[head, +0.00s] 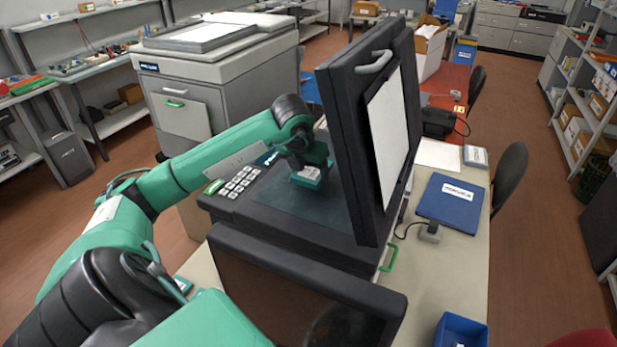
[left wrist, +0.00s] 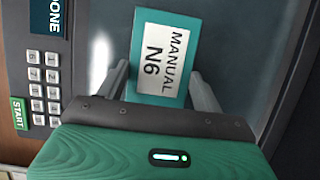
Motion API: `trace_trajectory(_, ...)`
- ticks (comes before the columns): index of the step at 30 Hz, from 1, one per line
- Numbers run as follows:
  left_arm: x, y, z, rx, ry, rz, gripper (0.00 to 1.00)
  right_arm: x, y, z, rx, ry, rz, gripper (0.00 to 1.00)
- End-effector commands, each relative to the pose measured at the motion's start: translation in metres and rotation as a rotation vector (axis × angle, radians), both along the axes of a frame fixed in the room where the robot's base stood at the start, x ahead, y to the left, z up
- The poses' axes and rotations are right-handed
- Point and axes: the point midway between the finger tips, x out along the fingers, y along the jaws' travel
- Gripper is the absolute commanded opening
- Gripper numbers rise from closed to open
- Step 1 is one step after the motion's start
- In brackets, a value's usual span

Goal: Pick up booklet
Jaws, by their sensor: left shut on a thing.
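The booklet (head: 308,176) is small and teal with a white label. In the left wrist view the booklet (left wrist: 160,55) reads "MANUAL N6". My left gripper (head: 318,168) reaches over the scanner glass (head: 270,190) of a dark copier and is shut on the booklet. In the left wrist view the fingers of my left gripper (left wrist: 162,85) sit on both sides of the booklet. I cannot tell whether the booklet touches the glass. My right gripper is not in view.
The copier's lid (head: 345,150) stands raised just right of my left gripper. A keypad (head: 238,182) lies to the left of the glass. A blue binder (head: 450,203) and a blue bin (head: 460,331) are on the table to the right. A large grey printer (head: 215,75) stands behind.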

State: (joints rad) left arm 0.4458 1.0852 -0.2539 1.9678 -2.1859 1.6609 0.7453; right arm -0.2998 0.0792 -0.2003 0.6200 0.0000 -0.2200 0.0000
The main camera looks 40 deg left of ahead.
Motion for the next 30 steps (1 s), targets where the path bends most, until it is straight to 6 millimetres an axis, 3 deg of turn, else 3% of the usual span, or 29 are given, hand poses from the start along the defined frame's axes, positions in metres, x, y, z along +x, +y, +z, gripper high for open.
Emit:
trace_trajectory(11, 0.001, 0.001, 0.062, 0.001, -0.006, 0.001, 0.4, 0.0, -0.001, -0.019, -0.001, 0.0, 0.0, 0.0)
trace_trajectory(30, 0.0, 0.0, 0.154, 0.001, -0.003, 0.001, 0.4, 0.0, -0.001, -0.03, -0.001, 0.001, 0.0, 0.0)
